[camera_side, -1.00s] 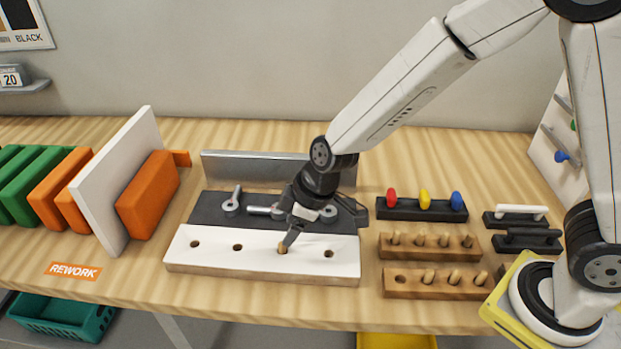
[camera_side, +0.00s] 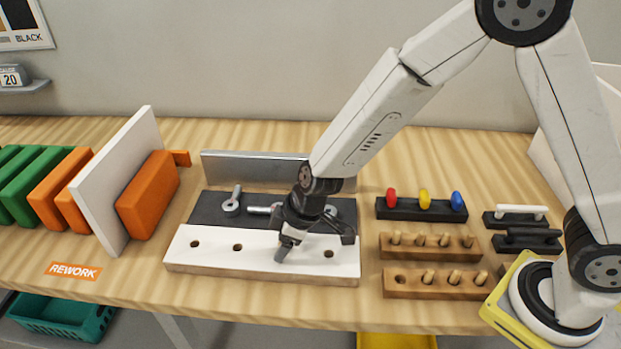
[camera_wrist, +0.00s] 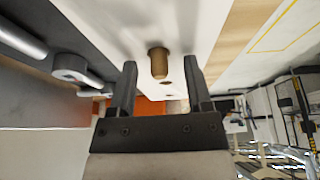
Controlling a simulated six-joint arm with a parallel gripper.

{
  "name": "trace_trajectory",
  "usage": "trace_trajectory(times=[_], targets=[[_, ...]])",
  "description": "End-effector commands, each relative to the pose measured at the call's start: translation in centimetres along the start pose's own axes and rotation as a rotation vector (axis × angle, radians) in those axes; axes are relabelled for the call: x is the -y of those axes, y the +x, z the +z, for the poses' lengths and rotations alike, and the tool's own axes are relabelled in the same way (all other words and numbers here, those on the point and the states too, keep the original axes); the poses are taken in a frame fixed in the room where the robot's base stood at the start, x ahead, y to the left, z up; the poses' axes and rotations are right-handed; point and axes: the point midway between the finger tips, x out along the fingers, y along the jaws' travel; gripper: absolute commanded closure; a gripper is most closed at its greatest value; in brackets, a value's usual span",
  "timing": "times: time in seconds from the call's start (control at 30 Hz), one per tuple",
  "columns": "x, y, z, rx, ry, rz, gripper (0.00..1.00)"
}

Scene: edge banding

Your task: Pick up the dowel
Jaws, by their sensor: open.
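A short tan dowel (camera_wrist: 159,65) stands in a hole of the white board (camera_side: 210,254), as the wrist view shows. My gripper (camera_wrist: 161,80) is open, with one finger to each side of the dowel's line and the dowel near the fingertip ends. I see no finger touching it. In the side view my gripper (camera_side: 282,252) is low over the third hole from the left and hides the dowel. The other holes in the board look empty.
Behind the board lie a dark plate (camera_side: 208,208), metal clamps (camera_side: 231,203) and a metal fence (camera_side: 250,166). To the right stand wooden racks (camera_side: 432,290) with dowels; the front rack's leftmost hole is empty. Orange and white panels (camera_side: 118,185) stand left.

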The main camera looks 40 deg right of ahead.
Motion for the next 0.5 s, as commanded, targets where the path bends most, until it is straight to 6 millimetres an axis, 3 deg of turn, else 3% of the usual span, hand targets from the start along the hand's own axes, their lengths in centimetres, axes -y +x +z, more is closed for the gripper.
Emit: trace_trajectory(times=[0.43, 0.47, 0.5], targets=[[-0.01, -0.02, -0.02, -0.001, 0.000, 0.000, 0.36], [-0.01, -0.02, -0.02, -0.001, 0.000, 0.000, 0.43], [-0.01, -0.03, -0.02, -0.001, 0.000, 0.000, 0.56]])
